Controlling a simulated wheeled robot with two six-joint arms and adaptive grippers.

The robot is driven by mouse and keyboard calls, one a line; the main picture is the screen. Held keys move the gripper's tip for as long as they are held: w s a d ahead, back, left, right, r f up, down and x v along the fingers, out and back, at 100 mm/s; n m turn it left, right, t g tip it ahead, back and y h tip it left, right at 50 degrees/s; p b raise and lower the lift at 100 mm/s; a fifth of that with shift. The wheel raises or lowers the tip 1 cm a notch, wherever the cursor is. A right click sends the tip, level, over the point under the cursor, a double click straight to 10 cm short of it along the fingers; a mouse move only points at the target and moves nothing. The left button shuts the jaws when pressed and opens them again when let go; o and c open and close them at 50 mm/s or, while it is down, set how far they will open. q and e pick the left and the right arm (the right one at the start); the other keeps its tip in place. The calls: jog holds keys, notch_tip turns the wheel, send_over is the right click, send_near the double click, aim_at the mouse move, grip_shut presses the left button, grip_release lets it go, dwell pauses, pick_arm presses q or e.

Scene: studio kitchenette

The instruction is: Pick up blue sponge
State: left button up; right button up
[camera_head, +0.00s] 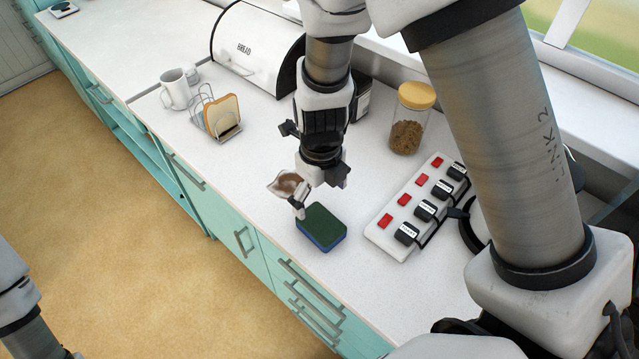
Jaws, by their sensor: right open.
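The blue sponge (321,227) lies flat on the white counter near its front edge, with a dark green top and blue sides. My right gripper (292,197) is open and empty, close to the sponge's upper-left corner in the picture. Its lower fingertip appears just beside that corner; I cannot tell whether it touches. The sponge's top is mostly unhidden. Part of my left arm shows at the lower left edge, but its gripper is out of view.
A power strip (378,236) with red switches and black plugs lies right of the sponge. A glass jar (408,122), a toast rack (231,133) with bread, mugs (176,93) and a bread box (246,40) stand farther back. The counter left of the gripper is clear.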

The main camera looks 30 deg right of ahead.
aim_at(320, 222)
jog(key=f, duration=0.1)
jog(key=s+f, duration=0.1)
jog(key=a+f+b, duration=0.1)
jog(key=f, duration=0.1)
jog(key=shift+s+a+f, duration=0.1)
jog(key=shift+s, duration=0.3)
jog(key=f, duration=0.2)
jog(key=b, duration=0.1)
jog(key=shift+w+d+f, duration=0.25)
jog(key=shift+d+f, duration=0.05)
jog(key=shift+f, duration=0.1)
jog(key=shift+w+f, duration=0.15)
jog(key=shift+w, duration=0.05)
jog(key=shift+s+a+r, duration=0.2)
jog(key=shift+s+r, duration=0.05)
jog(key=c, duration=0.5)
jog(key=shift+c, duration=1.4)
pick_arm(q)
jog(key=shift+s+a+f, duration=0.1)
jog(key=shift+s+f, duration=0.15)
jog(key=shift+f, duration=0.2)
jog(key=shift+s+a+f, duration=0.1)
jog(key=shift+s+f, duration=0.15)
jog(key=shift+f, duration=0.2)
pick_arm(e)
jog(key=shift+w+d, duration=0.1)
